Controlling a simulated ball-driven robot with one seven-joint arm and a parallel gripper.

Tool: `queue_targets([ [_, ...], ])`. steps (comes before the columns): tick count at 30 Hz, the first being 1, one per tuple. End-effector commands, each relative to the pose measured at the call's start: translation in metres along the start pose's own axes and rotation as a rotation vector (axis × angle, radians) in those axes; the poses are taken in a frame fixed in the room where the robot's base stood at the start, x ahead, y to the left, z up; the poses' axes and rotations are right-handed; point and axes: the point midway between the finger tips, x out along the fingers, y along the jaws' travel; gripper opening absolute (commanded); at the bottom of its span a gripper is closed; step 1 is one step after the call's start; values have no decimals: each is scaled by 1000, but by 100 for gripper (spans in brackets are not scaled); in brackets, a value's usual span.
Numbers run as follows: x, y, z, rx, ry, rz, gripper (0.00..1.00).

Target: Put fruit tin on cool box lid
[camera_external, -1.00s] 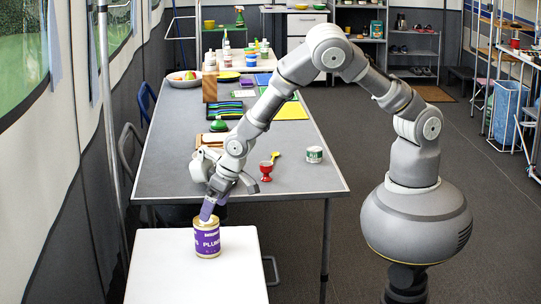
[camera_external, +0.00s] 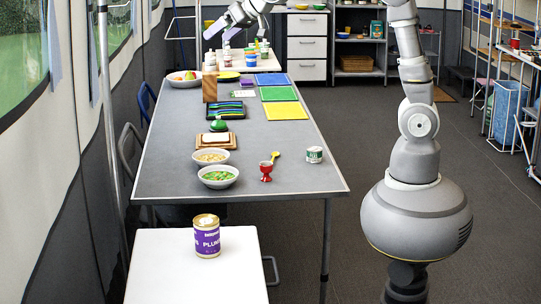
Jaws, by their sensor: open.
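The fruit tin (camera_external: 207,237) is purple with a gold top and the word "PLUMS" on its label. It stands upright on the white cool box lid (camera_external: 160,270) in the foreground, near the lid's back edge. My gripper (camera_external: 217,36) is open, high up at the far end of the scene, well apart from the tin. It appears above or in front of the items on the back table, and its fingers are small there.
A back table (camera_external: 262,62) carries several bottles.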

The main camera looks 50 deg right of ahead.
Motion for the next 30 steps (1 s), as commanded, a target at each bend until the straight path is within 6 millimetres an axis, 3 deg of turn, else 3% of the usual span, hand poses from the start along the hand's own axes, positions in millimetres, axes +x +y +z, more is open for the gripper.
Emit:
queue_targets([
  [1,-48,25,-36,3,87,26,100],
  [3,-113,52,-73,-10,191,73,100],
  [6,-201,78,-105,-40,316,153,100],
  [9,-268,90,-118,-68,405,226,100],
  [12,-306,94,-123,-87,454,275,100],
  [16,-323,96,-124,-97,473,297,100],
  [30,-320,96,-122,-96,473,295,100],
])
